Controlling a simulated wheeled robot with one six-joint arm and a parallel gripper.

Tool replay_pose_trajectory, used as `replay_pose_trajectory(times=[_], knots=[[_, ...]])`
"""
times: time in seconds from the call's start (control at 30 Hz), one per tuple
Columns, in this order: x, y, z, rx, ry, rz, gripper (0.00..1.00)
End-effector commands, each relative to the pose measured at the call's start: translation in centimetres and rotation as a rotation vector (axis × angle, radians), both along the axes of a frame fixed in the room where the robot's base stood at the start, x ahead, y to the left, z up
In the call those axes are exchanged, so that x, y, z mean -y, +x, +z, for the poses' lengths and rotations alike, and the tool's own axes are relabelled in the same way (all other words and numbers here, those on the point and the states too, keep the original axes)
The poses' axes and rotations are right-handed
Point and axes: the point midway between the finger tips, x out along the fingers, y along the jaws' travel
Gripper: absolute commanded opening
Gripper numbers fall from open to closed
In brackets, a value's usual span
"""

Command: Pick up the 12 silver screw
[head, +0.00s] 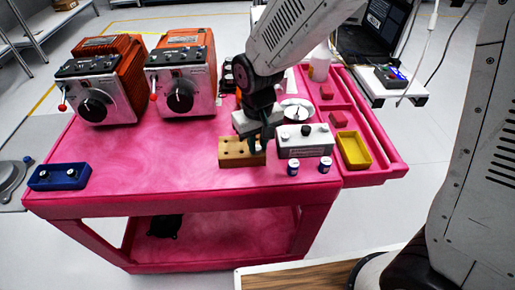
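My gripper (256,147) points down at the right part of a brown wooden block (230,157) with dark holes on the pink cart top. The fingers hide part of that block, and I cannot tell whether they touch it. They are too small and dark to show whether they are open or shut. I cannot make out a silver screw marked 12; it may be hidden by the fingers or too small to see. A grey block (314,149) with small knobs on top stands just right of the gripper.
Two small blue-and-white cylinders (293,167) (324,166) stand in front of the grey block. A yellow bin (353,150) sits in the right side tray. Two orange machines (108,92) (186,86) stand at the back left. A blue block (60,177) is at the left edge. The front middle is clear.

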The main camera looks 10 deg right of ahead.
Motion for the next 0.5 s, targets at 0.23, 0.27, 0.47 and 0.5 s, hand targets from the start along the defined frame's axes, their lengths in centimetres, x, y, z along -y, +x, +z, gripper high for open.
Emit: replay_pose_trajectory(times=[0.23, 0.27, 0.47, 0.5], knots=[[0.0, 0.0, 0.1, 0.000, 0.000, 0.000, 0.04], [0.0, 0.0, 0.3, 0.001, 0.000, 0.000, 0.04], [0.0, 0.1, 2.1, 0.003, 0.001, 0.000, 0.04], [0.0, 0.1, 2.6, 0.004, 0.001, 0.000, 0.04]])
